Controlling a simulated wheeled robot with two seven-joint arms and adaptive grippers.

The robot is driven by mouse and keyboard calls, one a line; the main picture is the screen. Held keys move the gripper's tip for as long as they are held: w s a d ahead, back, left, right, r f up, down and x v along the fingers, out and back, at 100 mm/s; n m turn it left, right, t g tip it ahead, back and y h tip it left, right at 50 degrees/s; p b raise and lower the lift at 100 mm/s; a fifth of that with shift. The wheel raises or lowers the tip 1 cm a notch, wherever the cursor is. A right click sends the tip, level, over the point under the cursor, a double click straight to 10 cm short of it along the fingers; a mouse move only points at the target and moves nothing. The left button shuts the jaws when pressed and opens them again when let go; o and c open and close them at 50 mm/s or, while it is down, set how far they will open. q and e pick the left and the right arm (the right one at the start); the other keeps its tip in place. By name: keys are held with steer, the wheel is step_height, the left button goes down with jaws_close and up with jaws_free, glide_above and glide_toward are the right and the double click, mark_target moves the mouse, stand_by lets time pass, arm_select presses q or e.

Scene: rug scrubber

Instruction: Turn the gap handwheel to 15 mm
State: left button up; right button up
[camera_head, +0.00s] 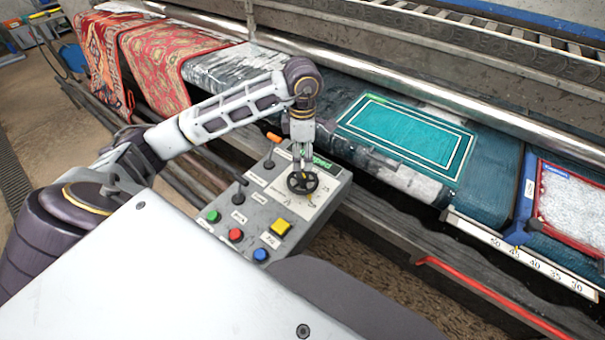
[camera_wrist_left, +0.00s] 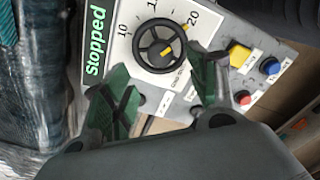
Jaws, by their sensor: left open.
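The black gap handwheel (camera_head: 302,183) sits on the grey control panel, over a white dial plate. The wrist view shows the handwheel (camera_wrist_left: 159,45) with a yellow mark on its hub. The dial reads 10 at its left and 20 at its right; the number between is only partly legible. A small yellow mark on the rim lies near the 20. My left gripper (camera_head: 302,160) points down just above the handwheel. Its green-padded fingers (camera_wrist_left: 163,72) are apart with nothing between them, near the wheel's lower side in the wrist view. I cannot tell whether they touch it. My right gripper is not in view.
The control panel (camera_head: 262,205) also carries a yellow button (camera_head: 281,228), a red button (camera_head: 236,235), a blue button (camera_head: 260,255), a green button (camera_head: 214,216) and black levers. A green "Stopped" display (camera_wrist_left: 95,42) is lit. A teal rug (camera_head: 410,135) lies on the machine behind.

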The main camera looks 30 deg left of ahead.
mark_target(303, 173)
arm_select(q)
step_height(303, 173, down, 7)
steer(key=shift+f, duration=0.85)
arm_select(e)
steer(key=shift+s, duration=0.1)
arm_select(q)
steer(key=c, duration=0.9)
steer(key=shift+c, duration=0.7)
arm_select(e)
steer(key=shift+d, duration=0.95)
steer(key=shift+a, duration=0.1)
